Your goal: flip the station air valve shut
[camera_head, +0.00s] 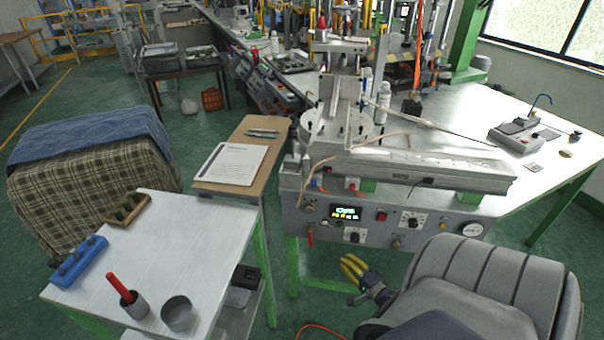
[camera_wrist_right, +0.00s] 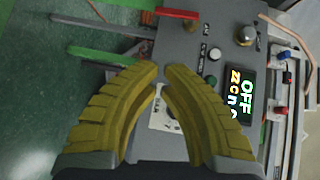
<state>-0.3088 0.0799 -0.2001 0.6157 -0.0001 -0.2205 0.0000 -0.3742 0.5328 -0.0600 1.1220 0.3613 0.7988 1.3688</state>
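The control panel (camera_head: 375,224) is the grey front of the wax injection station. A small red lever (camera_head: 310,237), which looks like the air valve handle, hangs downward near the panel's lower left corner. The red lever also shows at the top of the right wrist view (camera_wrist_right: 178,13), lying roughly across the picture. My right gripper (camera_head: 347,262) is below and in front of the panel, apart from the lever. Its yellow fingers (camera_wrist_right: 161,70) converge with only a thin gap at the tips and nothing held. My left gripper is out of view.
The panel carries a lit display (camera_head: 345,213), a red button (camera_head: 381,215), knobs and a pressure gauge (camera_head: 471,230). A grey chair (camera_head: 490,285) stands at lower right. A white side table (camera_head: 180,240) with a cup, tin and blue holder is at left.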

